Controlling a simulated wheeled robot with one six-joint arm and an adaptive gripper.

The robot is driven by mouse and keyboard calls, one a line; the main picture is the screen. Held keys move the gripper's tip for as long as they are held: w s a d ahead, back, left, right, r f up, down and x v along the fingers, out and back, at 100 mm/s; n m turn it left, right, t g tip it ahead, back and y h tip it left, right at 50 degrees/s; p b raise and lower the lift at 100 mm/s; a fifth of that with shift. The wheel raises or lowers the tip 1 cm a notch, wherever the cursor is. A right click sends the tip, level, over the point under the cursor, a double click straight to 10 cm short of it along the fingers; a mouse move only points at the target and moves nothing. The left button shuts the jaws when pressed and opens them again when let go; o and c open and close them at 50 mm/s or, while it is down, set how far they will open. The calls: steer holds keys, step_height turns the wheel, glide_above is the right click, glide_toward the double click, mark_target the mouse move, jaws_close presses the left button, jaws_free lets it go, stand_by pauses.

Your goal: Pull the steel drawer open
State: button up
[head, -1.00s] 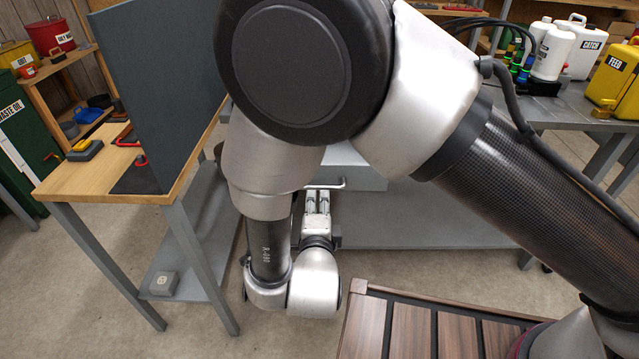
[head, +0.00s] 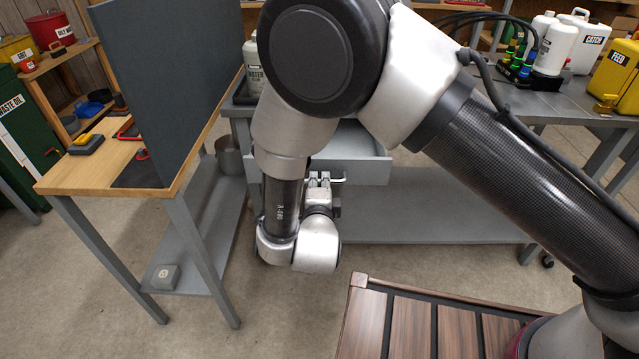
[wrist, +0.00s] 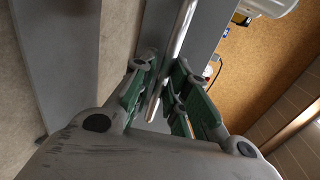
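The steel drawer (head: 345,171) is in the grey workbench in the head view. It stands partly open, and part of its pale inside shows above the front. Its bar handle (head: 341,181) runs across the front. My gripper (head: 319,176) is at the left part of this handle. In the wrist view the handle (wrist: 184,32) is a shiny bar running between the fingers of my gripper (wrist: 163,75). The green-sided fingers are close together on both sides of the bar and look shut on it. My arm hides the drawer's left part in the head view.
A wooden-topped table (head: 70,172) with an upright dark panel (head: 165,80) stands close on the left. The workbench's lower shelf (head: 440,205) lies below the drawer. Bottles and yellow cans (head: 612,70) stand on the bench at right. Open floor (head: 430,262) lies before the bench.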

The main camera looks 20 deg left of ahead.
jaws_close()
steer(key=f+v, duration=0.1)
steer(key=v, duration=0.6)
steer(key=shift+s+f, duration=0.2)
steer(key=shift+f, duration=0.1)
steer(key=o, duration=0.6)
jaws_free()
